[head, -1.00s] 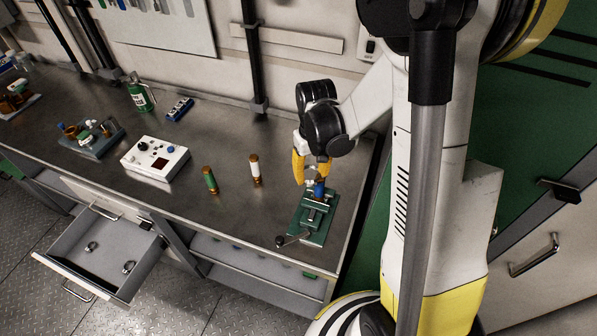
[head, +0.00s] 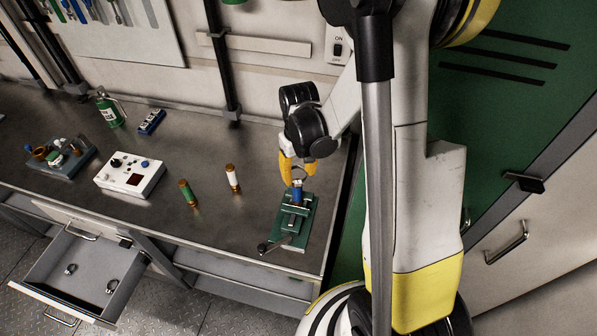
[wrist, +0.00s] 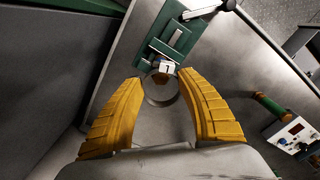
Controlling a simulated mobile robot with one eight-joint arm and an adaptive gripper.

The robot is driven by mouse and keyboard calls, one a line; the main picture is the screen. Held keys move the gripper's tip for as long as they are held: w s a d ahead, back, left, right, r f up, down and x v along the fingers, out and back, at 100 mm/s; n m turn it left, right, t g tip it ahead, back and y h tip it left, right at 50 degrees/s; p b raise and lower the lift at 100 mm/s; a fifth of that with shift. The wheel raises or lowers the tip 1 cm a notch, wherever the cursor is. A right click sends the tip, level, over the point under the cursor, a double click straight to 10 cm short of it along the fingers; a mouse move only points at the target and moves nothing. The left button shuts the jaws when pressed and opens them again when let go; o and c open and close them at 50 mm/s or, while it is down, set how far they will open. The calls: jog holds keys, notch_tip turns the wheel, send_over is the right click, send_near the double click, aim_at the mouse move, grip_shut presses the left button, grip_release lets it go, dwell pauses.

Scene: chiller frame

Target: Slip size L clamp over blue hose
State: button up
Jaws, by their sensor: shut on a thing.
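The blue hose (head: 297,195) stands upright in the green vise (head: 311,212) at the right end of the bench. My gripper (head: 299,181) is just above its top, yellow fingers pointing down. In the wrist view my gripper (wrist: 161,98) is shut on a thin metal ring clamp (wrist: 152,102), held between the fingertips. The hose's brownish end (wrist: 160,78) shows at the far side of the ring. I cannot tell whether the ring is around the hose or only over it.
An open drawer (head: 45,291) at lower left holds two other clamps (head: 71,269). A white control box (head: 129,174) is farther left. The vise handle (head: 264,247) sticks out in front.

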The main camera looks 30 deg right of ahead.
jog(key=shift+f+b, duration=2.6)
jog(key=shift+f, duration=0.4)
jog(key=o, duration=1)
notch_tip(320, 180, up, 12)
